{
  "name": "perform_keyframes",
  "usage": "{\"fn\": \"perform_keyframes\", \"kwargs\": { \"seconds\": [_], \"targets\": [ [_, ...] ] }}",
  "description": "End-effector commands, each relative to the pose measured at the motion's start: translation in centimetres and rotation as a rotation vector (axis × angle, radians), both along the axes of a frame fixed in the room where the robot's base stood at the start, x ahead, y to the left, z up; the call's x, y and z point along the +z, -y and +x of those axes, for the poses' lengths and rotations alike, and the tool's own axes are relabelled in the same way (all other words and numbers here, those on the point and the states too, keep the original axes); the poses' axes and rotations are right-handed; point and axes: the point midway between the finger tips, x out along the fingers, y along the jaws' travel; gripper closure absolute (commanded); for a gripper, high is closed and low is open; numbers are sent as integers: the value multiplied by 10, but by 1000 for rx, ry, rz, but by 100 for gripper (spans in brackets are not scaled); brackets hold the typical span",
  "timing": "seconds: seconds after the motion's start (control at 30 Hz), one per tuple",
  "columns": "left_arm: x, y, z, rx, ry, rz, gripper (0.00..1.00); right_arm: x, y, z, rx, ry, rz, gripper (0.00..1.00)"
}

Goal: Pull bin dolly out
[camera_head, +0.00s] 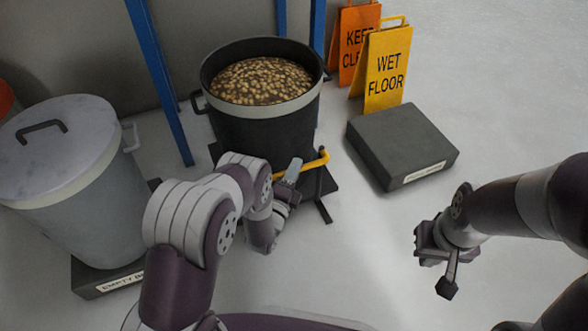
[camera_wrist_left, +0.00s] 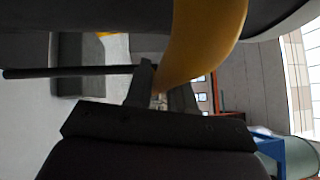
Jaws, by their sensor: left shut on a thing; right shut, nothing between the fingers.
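A large black bin (camera_head: 265,125) with a pale rim band is filled with tan round pieces. It stands upright on the dark bin dolly (camera_head: 322,188), which is mostly hidden behind my left arm. A yellow handle (camera_head: 318,161) sticks out at the dolly's front right. My left gripper (camera_head: 291,172) is shut on the yellow handle. In the left wrist view, the handle (camera_wrist_left: 205,45) looms large and curved just beyond the fingers (camera_wrist_left: 162,92). My right gripper (camera_head: 440,268) is shut and empty, above the floor at the right, away from the dolly.
A lidded grey bin (camera_head: 65,165) stands at the left on a labelled base (camera_head: 105,281). A dark labelled block (camera_head: 402,145) lies right of the dolly. Yellow (camera_head: 384,70) and orange (camera_head: 350,40) signs stand behind it. Blue posts (camera_head: 160,75) flank the black bin. Floor in front is clear.

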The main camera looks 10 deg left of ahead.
Motion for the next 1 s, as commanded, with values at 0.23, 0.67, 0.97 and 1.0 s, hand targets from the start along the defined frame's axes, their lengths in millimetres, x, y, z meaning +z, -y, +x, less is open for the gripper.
{"fn": "perform_keyframes", "kwargs": {
  "seconds": [0.23,0.67,0.97,1.0],
  "targets": [
    [-1,0,0,1,-2,0,57,0,0,0,0,0,0,100],
    [-1,-8,-39,1,-7,0,57,23,0,0,0,0,0,100],
    [-12,-22,-107,3,-4,0,57,48,0,0,0,0,0,100],
    [-13,-24,-112,2,-3,0,57,49,0,0,0,0,0,100]
  ]
}}
